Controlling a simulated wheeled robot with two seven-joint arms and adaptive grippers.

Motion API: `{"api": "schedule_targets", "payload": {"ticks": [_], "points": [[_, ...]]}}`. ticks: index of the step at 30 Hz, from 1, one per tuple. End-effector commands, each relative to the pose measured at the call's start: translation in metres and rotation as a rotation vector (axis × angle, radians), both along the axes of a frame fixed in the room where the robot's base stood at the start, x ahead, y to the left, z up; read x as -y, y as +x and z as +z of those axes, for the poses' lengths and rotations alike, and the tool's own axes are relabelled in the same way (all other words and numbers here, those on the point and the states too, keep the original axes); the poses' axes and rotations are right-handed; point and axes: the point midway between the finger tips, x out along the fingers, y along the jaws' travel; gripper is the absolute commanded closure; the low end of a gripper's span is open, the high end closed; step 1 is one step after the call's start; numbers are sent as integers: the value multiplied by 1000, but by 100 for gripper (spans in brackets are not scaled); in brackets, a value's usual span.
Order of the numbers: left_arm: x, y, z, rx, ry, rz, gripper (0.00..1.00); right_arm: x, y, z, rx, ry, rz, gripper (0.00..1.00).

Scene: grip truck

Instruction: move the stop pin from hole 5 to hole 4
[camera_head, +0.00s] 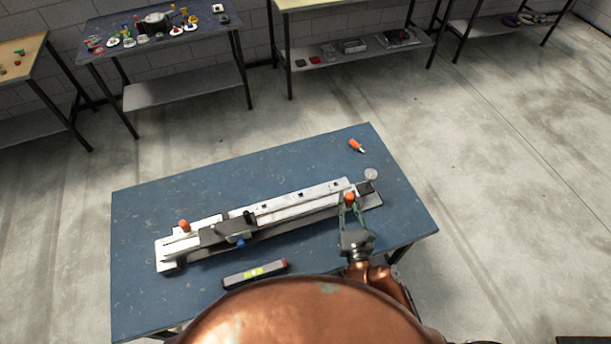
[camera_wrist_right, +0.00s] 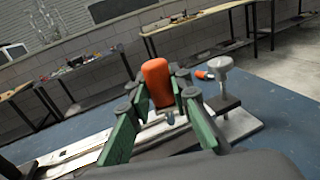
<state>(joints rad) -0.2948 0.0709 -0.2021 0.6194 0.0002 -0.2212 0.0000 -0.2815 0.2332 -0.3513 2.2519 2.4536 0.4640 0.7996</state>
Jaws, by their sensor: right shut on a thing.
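The stop pin (camera_wrist_right: 158,82) has an orange handle and stands upright between the green fingers of my right gripper (camera_wrist_right: 160,98). In the head view the right gripper (camera_head: 349,203) is shut on this handle at the right end of the long pale rail fixture (camera_head: 285,213). A short metal part shows below the handle, but I cannot tell whether it sits in a hole or just above the rail. Several small dark holes (camera_head: 300,195) line the rail's back strip; their numbers are not readable. My left gripper is out of view.
A dark carriage (camera_head: 220,233) with a blue knob sits on the rail, beside another orange knob (camera_head: 184,226). A spirit level (camera_head: 255,274) lies in front. The blue table (camera_head: 165,195) is clear at back left.

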Motion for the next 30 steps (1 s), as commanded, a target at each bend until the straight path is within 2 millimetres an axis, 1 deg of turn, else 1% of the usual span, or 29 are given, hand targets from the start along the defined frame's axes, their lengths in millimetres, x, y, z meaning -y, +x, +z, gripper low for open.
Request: {"api": "schedule_targets", "payload": {"ticks": [1, 2, 3, 5, 6, 9, 12, 16, 19, 23, 30], "points": [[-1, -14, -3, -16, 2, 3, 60, -22, 21, -7, 3, 4, 16, 100], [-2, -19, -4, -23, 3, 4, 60, -33, 31, -11, 4, 4, 23, 100], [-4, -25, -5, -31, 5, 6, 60, -48, 43, -16, 2, 4, 35, 100], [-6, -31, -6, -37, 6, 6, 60, -70, 60, -21, 4, -2, 53, 100], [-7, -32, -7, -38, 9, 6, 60, -85, 69, -23, 5, -6, 65, 100], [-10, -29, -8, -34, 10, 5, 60, -115, 87, -25, 10, -18, 92, 100], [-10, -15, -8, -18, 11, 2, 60, -136, 97, -26, 12, -28, 111, 100], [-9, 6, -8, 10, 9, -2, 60, -148, 103, -27, 15, -35, 122, 100], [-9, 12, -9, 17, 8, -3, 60, -150, 104, -28, 15, -36, 124, 100], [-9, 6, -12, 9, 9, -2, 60, -150, 103, -31, 15, -36, 124, 100], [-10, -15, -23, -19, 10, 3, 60, -150, 103, -40, 15, -36, 125, 100]]}}
